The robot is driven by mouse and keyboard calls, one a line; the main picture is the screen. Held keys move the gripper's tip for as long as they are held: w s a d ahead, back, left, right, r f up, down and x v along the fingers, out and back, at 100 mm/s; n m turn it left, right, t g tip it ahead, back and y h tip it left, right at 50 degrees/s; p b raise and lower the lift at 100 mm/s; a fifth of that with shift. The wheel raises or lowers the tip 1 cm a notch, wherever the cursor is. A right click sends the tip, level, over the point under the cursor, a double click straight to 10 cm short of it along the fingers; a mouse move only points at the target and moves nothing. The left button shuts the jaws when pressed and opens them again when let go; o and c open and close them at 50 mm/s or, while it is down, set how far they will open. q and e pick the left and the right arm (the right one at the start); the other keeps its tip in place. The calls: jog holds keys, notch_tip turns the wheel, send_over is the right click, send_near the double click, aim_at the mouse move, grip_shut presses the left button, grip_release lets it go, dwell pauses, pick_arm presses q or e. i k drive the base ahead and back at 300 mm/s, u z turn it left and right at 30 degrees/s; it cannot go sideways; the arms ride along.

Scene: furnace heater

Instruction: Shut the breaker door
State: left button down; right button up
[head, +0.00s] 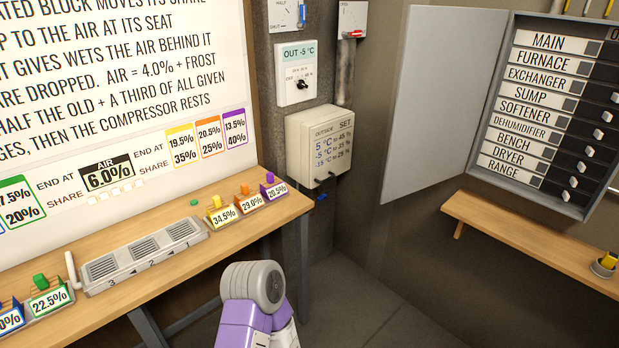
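The breaker panel (550,115) is a grey box on the wall at the upper right of the head view. Its labelled rows run from MAIN down to RANGE, with small white switches on the right. The breaker door (432,105) is a plain light grey sheet that stands wide open to the left of the box, hinged along the box's left edge. One of my arms shows at the bottom middle as a purple link with a grey round joint, well away from the door. I cannot tell which arm it is. Neither gripper's fingers show.
A wooden shelf (530,235) runs below the panel, with a small cup (604,264) at its right. A long wooden bench (225,235) at left holds a grey vented unit (143,255) and coloured blocks. A cream box (320,145) hangs on the wall. Floor between is clear.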

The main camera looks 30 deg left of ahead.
aim_at(450, 53)
jog(key=u, duration=3.75)
jog(key=i, duration=0.15)
jog(key=z, duration=2.65)
jog(key=i, duration=1)
jog(key=z, duration=0.35)
